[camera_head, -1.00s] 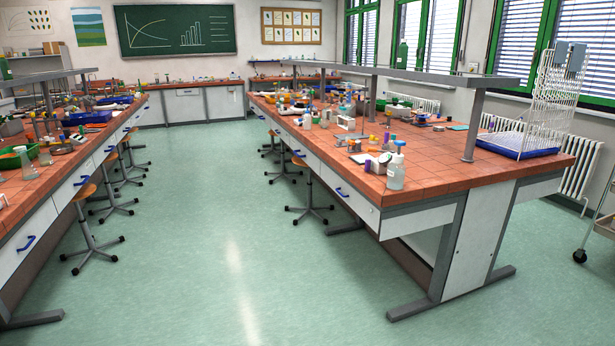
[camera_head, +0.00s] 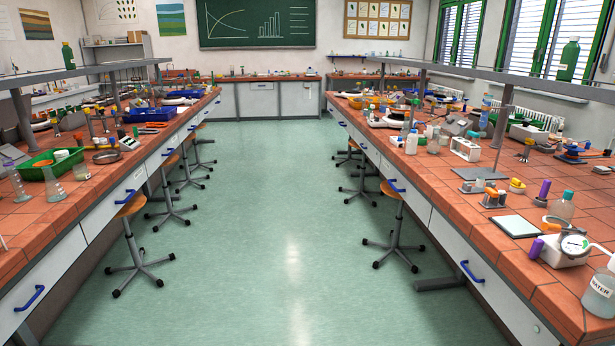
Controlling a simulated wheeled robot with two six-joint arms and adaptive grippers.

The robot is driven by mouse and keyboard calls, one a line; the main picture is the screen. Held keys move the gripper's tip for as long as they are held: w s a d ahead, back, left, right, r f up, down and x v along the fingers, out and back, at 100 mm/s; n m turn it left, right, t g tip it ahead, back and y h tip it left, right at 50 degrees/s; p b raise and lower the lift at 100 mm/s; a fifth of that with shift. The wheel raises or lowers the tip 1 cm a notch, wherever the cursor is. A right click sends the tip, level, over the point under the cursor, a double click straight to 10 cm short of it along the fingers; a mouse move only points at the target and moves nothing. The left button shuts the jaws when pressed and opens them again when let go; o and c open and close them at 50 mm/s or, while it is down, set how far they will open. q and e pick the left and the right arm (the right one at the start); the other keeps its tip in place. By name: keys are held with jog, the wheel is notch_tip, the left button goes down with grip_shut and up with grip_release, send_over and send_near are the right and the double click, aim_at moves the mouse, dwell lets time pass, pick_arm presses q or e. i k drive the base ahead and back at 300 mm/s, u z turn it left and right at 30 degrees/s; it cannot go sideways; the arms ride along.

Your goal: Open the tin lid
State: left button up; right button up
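I cannot pick out a tin or its lid among the small items on the benches. Neither of my grippers shows in the head view. The right bench (camera_head: 470,214) and the left bench (camera_head: 92,207) both have brown-red tiled tops with many small things on them, most too small to tell apart.
A green floor aisle (camera_head: 255,230) runs clear between the benches. Stools (camera_head: 392,228) stand along the right bench, and another stool (camera_head: 133,245) stands by the left bench. A water bottle (camera_head: 600,292), a scale (camera_head: 565,248) and a green tray (camera_head: 50,165) stand near the bench edges.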

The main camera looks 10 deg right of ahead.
aim_at(515, 183)
jog(key=z, duration=0.15)
jog(key=i, duration=1.2)
jog(key=z, duration=0.9)
jog(key=i, duration=0.8)
jog(key=z, duration=0.9)
